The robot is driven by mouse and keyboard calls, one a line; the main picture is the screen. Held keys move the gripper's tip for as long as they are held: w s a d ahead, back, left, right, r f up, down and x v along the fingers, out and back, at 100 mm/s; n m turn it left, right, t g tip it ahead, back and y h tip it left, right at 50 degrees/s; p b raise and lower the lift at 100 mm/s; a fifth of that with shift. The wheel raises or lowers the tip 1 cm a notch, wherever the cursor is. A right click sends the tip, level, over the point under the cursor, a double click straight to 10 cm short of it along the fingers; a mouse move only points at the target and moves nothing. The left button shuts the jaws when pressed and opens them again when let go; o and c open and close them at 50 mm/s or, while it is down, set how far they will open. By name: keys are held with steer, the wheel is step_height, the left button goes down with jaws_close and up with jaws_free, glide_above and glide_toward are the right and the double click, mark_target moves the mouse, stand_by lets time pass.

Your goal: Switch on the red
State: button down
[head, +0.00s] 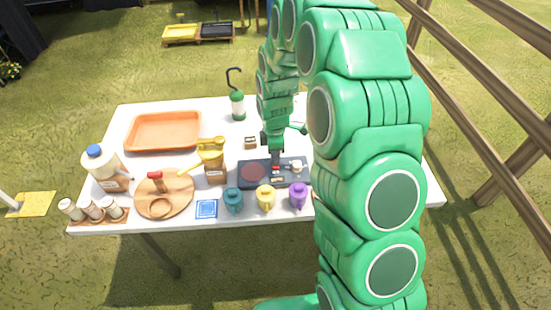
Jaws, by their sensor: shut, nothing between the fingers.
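A dark flat panel (243,183) lies on the white table (280,212), with a dull red round disc (253,173) on its left part. A small red part (276,168) and a pale knob-like part (297,167) show to the right of the disc. My gripper (276,161) points down over the middle of the panel, at the small red part. It is shut and empty. I cannot tell whether its tips touch the red part, and they partly hide that area.
Teal (233,200), yellow (265,198) and purple (298,196) mugs stand along the front of the panel. A brown-gold container (214,172) stands left of it. An orange tray (164,131), a round wooden board (178,200) and a white jug (103,169) are farther left. A green bottle (238,106) stands behind.

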steer(key=shift+r, duration=0.1)
step_height(320, 180, up, 14)
steer(key=w, duration=0.2)
stand_by(0.6)
steer(key=shift+s+g, duration=0.4)
steer(key=shift+s, duration=0.2)
steer(key=f, duration=0.4)
steer(key=s+f, duration=0.1)
steer(key=f, duration=0.4)
steer(key=s+f, duration=0.1)
steer(key=f, duration=0.4)
steer(key=shift+s, duration=0.1)
